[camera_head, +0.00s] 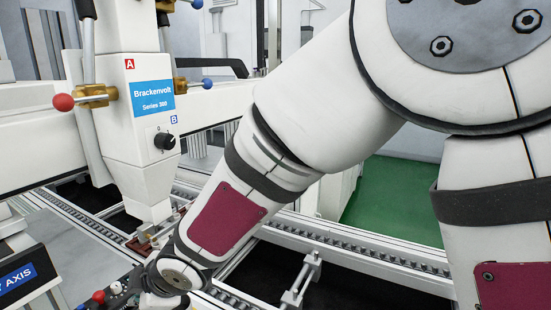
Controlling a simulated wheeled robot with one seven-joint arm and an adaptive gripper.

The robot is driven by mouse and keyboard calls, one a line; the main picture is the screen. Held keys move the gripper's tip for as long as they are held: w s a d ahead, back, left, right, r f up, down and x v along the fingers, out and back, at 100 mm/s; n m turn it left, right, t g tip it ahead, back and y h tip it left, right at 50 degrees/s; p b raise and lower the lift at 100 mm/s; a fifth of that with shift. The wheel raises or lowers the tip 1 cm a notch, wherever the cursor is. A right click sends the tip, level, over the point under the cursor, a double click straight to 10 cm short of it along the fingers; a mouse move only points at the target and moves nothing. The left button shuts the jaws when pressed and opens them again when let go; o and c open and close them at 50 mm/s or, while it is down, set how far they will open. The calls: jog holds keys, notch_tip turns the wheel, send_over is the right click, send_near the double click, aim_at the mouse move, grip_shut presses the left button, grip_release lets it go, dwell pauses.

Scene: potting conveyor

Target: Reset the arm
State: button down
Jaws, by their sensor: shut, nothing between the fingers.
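My white arm with its dark red panels crosses the view from the upper right down to the lower left. It is bent, with the elbow at the top right. Its wrist end reaches the bottom edge of the picture, left of the middle. My gripper's fingers do not show; they lie beyond the frame or are hidden by the wrist.
A white Brackenvolt machine head (135,110) with a dark knob, red-ended lever (64,102) and blue-ended lever (207,83) stands left of my arm. Conveyor rails (350,255) run below. Green floor (395,200) lies behind.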

jog(key=w+d+r+m+t+h, duration=0.1)
jog(key=d+r+m+h, duration=0.35)
jog(key=d, duration=1.05)
jog(key=w+d+r+m+t+h, duration=0.2)
jog(key=d+r+m, duration=0.45)
jog(key=d, duration=0.75)
jog(key=s+d+r+m+g+h, duration=0.1)
jog(key=s+d+r+m+g, duration=0.1)
jog(key=s+d+m, duration=0.8)
jog(key=s+d, duration=0.5)
jog(key=s, duration=0.2)
jog(key=shift+s+d+r+m, duration=0.15)
jog(key=shift+s+d+m, duration=0.05)
jog(key=shift+s+m, duration=0.2)
jog(key=shift+a, duration=0.1)
